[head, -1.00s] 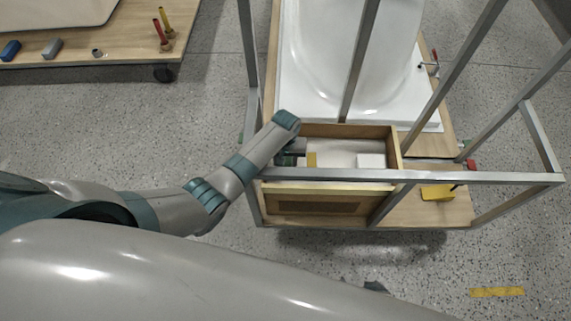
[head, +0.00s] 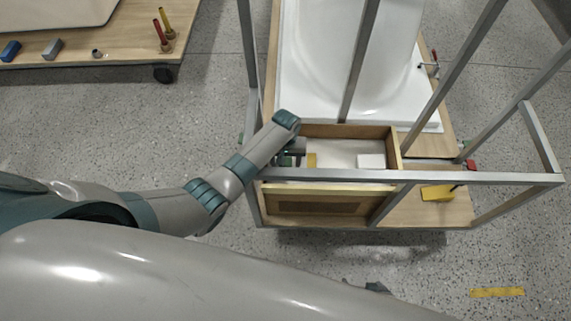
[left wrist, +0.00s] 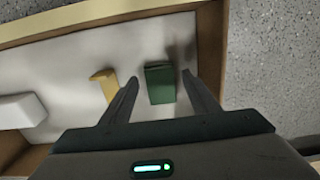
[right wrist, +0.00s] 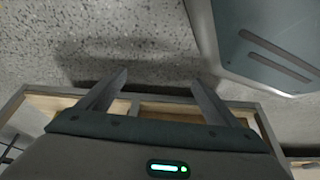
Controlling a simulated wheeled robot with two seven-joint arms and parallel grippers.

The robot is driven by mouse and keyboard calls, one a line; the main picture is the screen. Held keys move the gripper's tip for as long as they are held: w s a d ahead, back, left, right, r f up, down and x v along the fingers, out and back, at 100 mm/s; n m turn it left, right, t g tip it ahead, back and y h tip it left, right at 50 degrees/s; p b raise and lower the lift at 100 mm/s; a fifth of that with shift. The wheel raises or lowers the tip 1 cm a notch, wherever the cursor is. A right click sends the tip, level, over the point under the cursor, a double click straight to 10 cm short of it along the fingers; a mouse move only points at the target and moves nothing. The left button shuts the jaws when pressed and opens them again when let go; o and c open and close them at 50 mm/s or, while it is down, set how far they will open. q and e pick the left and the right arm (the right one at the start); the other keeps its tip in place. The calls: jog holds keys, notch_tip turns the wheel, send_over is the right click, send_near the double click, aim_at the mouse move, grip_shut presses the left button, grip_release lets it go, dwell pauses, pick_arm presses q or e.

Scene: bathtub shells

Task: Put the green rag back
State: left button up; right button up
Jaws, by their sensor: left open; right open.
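The green rag (left wrist: 160,83) is a small dark green folded block on the pale floor of the wooden drawer (left wrist: 100,12). In the left wrist view, my left gripper (left wrist: 160,80) is open, with one finger on each side of the rag and visible gaps beside it. In the head view, my left arm reaches down into the drawer (head: 392,148), and the forearm partly hides the gripper. My right gripper (right wrist: 158,78) is open and empty, with floor and a wooden frame below it. Only its dark tips (head: 364,285) show low in the head view.
A yellow piece (left wrist: 106,84) lies left of the rag, and a white block (left wrist: 22,110) lies farther left. Metal frame bars (head: 440,178) cross above the drawer. A white bathtub shell (head: 345,60) stands behind. A yellow object (head: 437,193) sits on the board at right.

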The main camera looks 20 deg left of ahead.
pick_arm(q)
notch_tip(320, 180, up, 12)
jog(key=p, duration=0.1)
jog(key=shift+f, duration=0.2)
pick_arm(e)
jog(key=shift+w+a+r+t, duration=0.25)
jog(key=shift+a+r+t, duration=0.05)
jog(key=shift+a, duration=0.25)
jog(key=shift+w+a+r+t, duration=0.25)
jog(key=shift+a+t, duration=0.05)
jog(key=shift+a, duration=0.2)
